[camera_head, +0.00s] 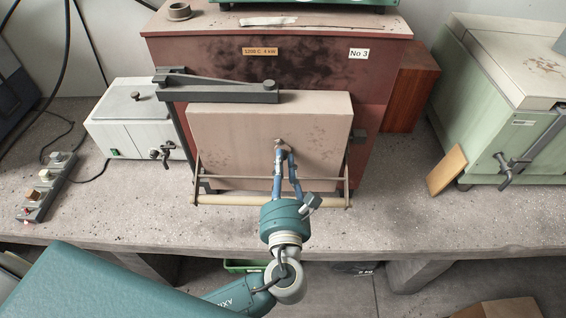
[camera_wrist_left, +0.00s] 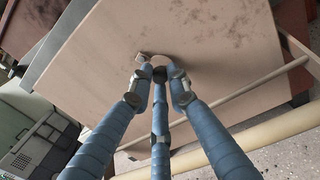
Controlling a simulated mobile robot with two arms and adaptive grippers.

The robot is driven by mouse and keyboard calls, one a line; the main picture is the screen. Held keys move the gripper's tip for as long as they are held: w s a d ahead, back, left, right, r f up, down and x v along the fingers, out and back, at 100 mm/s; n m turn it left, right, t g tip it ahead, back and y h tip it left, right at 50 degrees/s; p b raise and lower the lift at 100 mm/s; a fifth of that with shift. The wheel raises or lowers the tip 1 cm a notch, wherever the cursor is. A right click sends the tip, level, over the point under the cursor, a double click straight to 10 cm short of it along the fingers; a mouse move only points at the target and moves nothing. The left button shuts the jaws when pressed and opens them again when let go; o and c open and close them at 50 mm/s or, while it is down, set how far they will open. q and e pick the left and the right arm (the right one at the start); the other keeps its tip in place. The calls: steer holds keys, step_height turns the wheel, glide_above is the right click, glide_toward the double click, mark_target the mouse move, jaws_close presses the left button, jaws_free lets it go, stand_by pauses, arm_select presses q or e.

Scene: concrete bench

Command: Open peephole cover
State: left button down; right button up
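The peephole cover (camera_head: 279,143) is a small brownish piece on the upper middle of the pale furnace door (camera_head: 230,150). The door looks closed. My left gripper (camera_head: 284,154) has several blue-wrapped fingers and reaches up to the door's face, its tips right at the cover. In the left wrist view the fingertips (camera_wrist_left: 160,76) stand a little apart around the spot. A small light tab (camera_wrist_left: 145,56) shows just past them there. The fingers partly hide the cover, and I cannot tell whether they touch it. My right gripper is not in view.
The furnace (camera_head: 335,75) has a dark lever bar (camera_head: 215,91) above its door and a pale roller bar (camera_head: 235,200) below. A white box unit (camera_head: 125,125) and a switch strip (camera_head: 45,190) are left. A green cabinet (camera_head: 500,105) and a tan block (camera_head: 446,170) are right.

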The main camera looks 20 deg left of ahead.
mark_target(291, 141)
arm_select(q)
steer(key=shift+d+n, duration=0.1)
steer(key=shift+n, duration=0.3)
steer(key=n, duration=0.4)
steer(key=d+r+n, duration=0.1)
steer(key=n, duration=0.1)
steer(key=shift+w+d, duration=0.1)
steer(key=shift+w, duration=0.1)
steer(key=n, duration=0.1)
steer(key=r+n+b, duration=0.1)
steer(key=n, duration=0.1)
steer(key=shift+d+n, duration=0.15)
steer(key=shift+n, duration=0.15)
steer(key=shift+r+n+h+b, duration=0.2)
steer(key=shift+r+n+b, duration=0.1)
steer(key=shift+n, duration=0.65)
steer(key=shift+r+n+h+b, duration=0.2)
steer(key=shift+n+b, duration=0.1)
steer(key=shift+n, duration=0.65)
steer(key=shift+r, duration=0.1)
steer(key=c, duration=1.6)
jaws_free()
steer(key=shift+c, duration=0.2)
